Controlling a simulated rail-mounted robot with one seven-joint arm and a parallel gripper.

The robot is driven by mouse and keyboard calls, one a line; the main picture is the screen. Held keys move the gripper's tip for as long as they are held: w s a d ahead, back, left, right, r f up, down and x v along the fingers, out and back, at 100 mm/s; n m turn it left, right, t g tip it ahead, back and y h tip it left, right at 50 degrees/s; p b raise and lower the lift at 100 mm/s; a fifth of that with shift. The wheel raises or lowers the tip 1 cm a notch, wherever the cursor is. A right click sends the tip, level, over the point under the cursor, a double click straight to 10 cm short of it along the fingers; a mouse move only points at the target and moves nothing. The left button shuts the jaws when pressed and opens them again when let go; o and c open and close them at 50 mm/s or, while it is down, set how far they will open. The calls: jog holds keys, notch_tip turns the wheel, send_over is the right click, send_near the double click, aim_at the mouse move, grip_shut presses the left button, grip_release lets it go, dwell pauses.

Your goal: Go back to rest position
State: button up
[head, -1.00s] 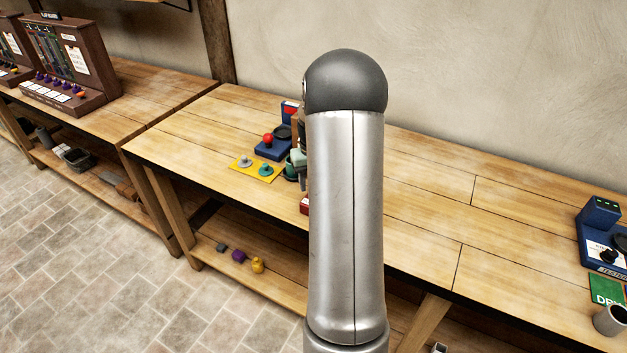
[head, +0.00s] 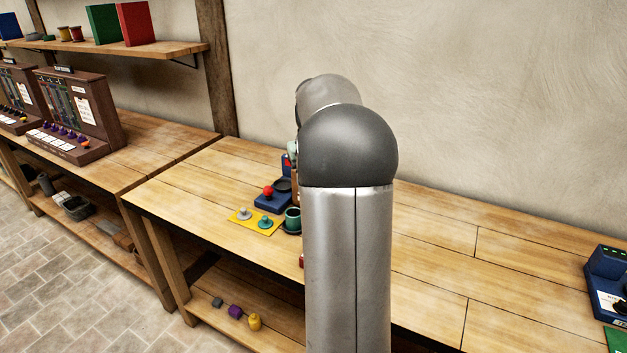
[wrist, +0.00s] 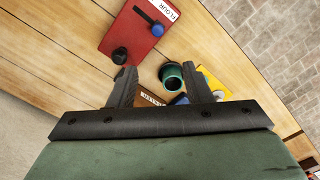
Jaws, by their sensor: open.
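My gripper (wrist: 163,88) shows in the wrist view with its two dark fingers apart and nothing between them touching either one. It hangs above the workbench (head: 420,230). A dark green cup (wrist: 172,74) stands below and beyond the fingertips, apart from them. In the head view my own arm hides most of the gripper, and the same cup (head: 292,219) stands just left of the arm.
A red board labelled FLOUR (wrist: 135,38) bears a blue-knobbed and a black-knobbed piece. A yellow plate (head: 252,222) with two knobs and a blue device with a red ball (head: 270,199) stand near the cup. Another blue device (head: 608,280) stands far right. The bench's right-middle is clear.

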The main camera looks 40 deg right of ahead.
jog(key=shift+r, duration=0.4)
